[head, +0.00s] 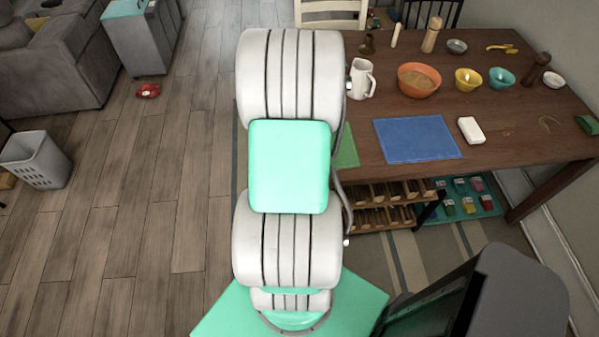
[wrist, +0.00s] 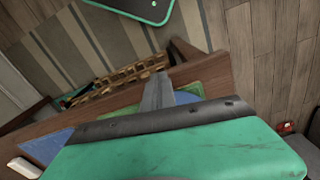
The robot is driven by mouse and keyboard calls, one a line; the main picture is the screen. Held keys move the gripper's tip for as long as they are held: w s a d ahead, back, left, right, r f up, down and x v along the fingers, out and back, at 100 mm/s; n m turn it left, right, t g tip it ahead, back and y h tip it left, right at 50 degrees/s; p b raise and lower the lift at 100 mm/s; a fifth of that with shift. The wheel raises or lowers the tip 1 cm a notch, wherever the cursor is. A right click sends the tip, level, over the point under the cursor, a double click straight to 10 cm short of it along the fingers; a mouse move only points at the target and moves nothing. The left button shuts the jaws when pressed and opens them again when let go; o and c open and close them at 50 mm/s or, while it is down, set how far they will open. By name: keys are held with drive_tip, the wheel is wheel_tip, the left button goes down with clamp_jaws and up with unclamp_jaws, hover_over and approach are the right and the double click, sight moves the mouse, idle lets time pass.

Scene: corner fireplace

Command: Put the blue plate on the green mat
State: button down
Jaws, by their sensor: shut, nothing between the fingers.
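The green mat (head: 345,152) lies on the wooden table's left part, mostly hidden behind my arm in the head view. In the wrist view, part of the green mat (wrist: 215,88) shows beyond my gripper. A blue patch (wrist: 186,97), seemingly the blue plate, lies over the green mat there, mostly covered by my gripper and wrist. I cannot tell whether the whole plate is inside the mat. My gripper (wrist: 158,90) is shut and empty, with its fingers in front of the plate and mat. In the head view my gripper is hidden.
The table (head: 500,165) also holds a blue mat (head: 416,139), a white block (head: 471,130), a white mug (head: 361,79), an orange bowl (head: 418,80), a yellow bowl (head: 468,79) and a teal bowl (head: 501,77). A wooden rack (head: 385,205) stands below. Floor at left is mostly clear.

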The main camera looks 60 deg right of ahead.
drive_tip(key=d+f, duration=0.1)
drive_tip(key=f, duration=0.1)
drive_tip(key=w+d+f+p, duration=0.1)
drive_tip(key=f, duration=0.3)
drive_tip(key=shift+w+d+f+p, duration=0.25)
drive_tip(key=shift+w+d+p, duration=0.1)
drive_tip(key=shift+w+d, duration=0.25)
drive_tip(key=shift+d, duration=0.1)
